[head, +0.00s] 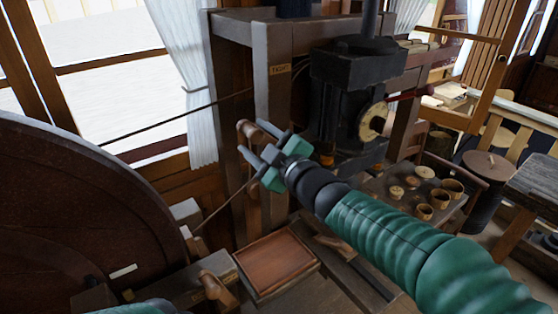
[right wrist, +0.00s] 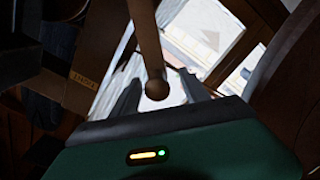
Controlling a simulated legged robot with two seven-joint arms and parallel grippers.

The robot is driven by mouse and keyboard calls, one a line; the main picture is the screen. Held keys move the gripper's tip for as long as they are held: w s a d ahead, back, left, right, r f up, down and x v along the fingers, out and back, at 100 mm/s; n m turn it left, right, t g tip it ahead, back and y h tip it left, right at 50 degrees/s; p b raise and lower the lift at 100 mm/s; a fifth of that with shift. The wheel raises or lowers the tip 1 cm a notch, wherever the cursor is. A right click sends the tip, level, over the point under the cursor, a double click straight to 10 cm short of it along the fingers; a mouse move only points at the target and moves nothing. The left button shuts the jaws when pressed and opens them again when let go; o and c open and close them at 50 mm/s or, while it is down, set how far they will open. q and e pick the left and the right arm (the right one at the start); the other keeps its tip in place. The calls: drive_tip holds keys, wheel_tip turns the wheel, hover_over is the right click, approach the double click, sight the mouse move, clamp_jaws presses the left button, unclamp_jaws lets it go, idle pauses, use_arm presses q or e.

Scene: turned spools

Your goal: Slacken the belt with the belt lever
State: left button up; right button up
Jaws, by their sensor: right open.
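The belt lever (head: 267,128) is a wooden rod with a round knob, in front of the wooden frame post. In the right wrist view the lever (right wrist: 148,45) comes down from the top, and its knob lies between the two finger tips, with gaps at both sides. My right gripper (head: 262,144) is open at the lever; its fingers (right wrist: 158,88) are not closed on it. The belt (head: 170,120) runs from the big dark wheel (head: 70,215) at left toward the frame. My left gripper is not in view.
A tag reading TIGHT (head: 279,69) is on the frame post. A dark machine (head: 350,75) stands right behind my right arm. A shallow wooden tray (head: 274,265) is below the gripper. Another wooden handle (head: 218,289) and several cups (head: 424,211) are nearby.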

drive_tip(key=v, duration=1.2)
drive_tip(key=shift+s+d+b, duration=0.15)
drive_tip(key=shift+s+b, duration=0.15)
drive_tip(key=shift+b, duration=0.05)
drive_tip(key=d+f+m+g+h, duration=0.2)
drive_tip(key=d+f+m+h, duration=0.4)
drive_tip(key=f, duration=0.5)
drive_tip(key=d+f+m+g+h, duration=0.25)
drive_tip(key=d+f+m, duration=0.25)
drive_tip(key=d+f, duration=0.45)
drive_tip(key=s+d+f+m+g+h, duration=0.2)
drive_tip(key=s+f+m+g, duration=0.3)
drive_tip(key=s+f, duration=1.2)
drive_tip(key=shift+s+d+g, duration=0.35)
drive_tip(key=shift+d+g, duration=0.15)
drive_tip(key=shift+g, duration=0.75)
drive_tip(key=shift+w, duration=0.1)
